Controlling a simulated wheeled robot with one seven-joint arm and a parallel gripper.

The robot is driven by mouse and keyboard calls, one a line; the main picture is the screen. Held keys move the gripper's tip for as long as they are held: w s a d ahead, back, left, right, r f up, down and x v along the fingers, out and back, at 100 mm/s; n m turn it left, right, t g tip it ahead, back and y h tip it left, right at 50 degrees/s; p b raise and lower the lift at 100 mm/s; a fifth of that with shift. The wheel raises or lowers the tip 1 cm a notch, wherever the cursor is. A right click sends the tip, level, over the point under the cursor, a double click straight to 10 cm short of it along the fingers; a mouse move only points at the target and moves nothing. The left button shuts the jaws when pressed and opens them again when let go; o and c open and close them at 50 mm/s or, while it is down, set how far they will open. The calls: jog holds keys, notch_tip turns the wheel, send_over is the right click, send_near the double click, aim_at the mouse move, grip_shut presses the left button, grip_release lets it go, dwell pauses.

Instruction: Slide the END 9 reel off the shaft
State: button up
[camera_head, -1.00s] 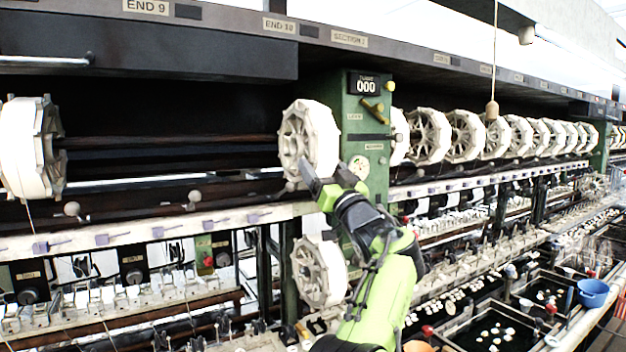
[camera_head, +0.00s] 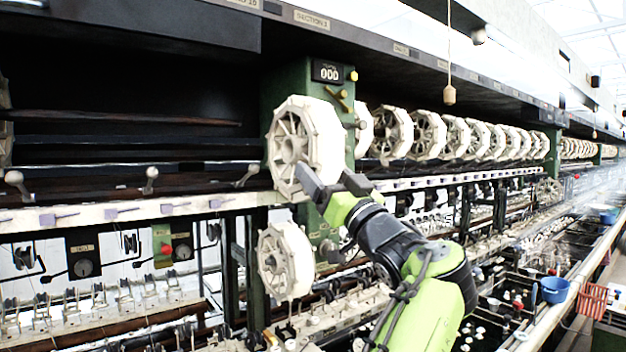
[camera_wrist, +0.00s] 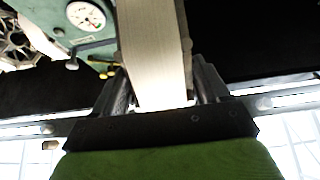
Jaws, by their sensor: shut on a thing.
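A large white spoked reel (camera_head: 326,135) hangs in front of the green post, left of the row of reels. My gripper (camera_head: 332,182) is shut on the lower right of its rim. In the wrist view the pale rim of the reel (camera_wrist: 155,50) runs between the two fingers. A dark brown shaft (camera_head: 150,118) lies to the left, and its right end shows apart from the reel. The END 9 label is not in view now, so I cannot confirm the reel's number from it.
A second white reel (camera_head: 285,262) sits just below. The green post (camera_head: 285,85) with a 000 counter (camera_head: 328,73) stands close behind. More reels (camera_head: 428,134) line up to the right. Knobbed levers (camera_head: 150,180) stand along the rail at left. Dark open space surrounds the shaft.

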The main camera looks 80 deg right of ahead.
jog(key=b+v, duration=0.7)
jog(key=v, duration=0.5)
jog(key=shift+f, duration=0.15)
